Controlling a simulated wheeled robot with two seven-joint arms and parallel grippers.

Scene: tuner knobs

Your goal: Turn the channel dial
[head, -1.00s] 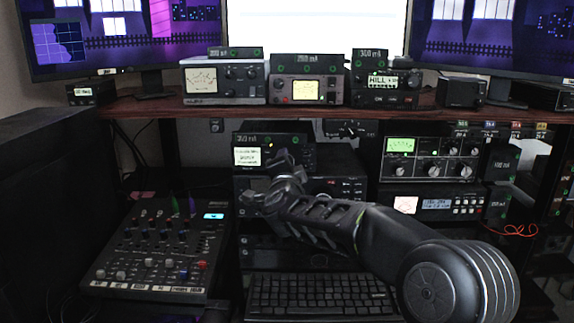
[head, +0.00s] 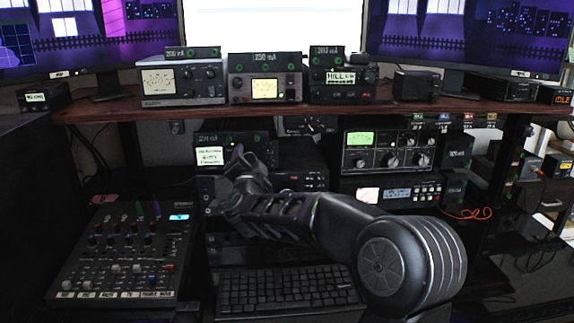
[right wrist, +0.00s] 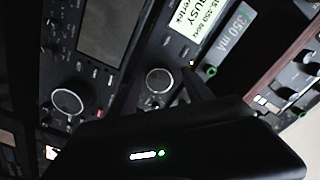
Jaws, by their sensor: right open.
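My right gripper (head: 240,160) is in front of the lower-shelf radio stack, its jaws open and apart from any knob as far as I can see. The radio with a lit white text screen (head: 211,155) is just left of and behind its fingers. In the right wrist view, a round knob with a pale ring (right wrist: 158,80) is next to a dark finger (right wrist: 198,85). A larger ringed dial (right wrist: 67,102) sits further left, below a grey screen (right wrist: 107,35). I cannot tell which of them is the channel dial. My arm hides much of the stack. My left gripper is not in view.
A mixer (head: 125,250) lies at left and a keyboard (head: 285,290) below my arm. A wooden shelf (head: 300,112) carrying several meters runs above. A knobbed unit with a green screen (head: 388,152) stands to the right. A red cable (head: 468,213) hangs nearby.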

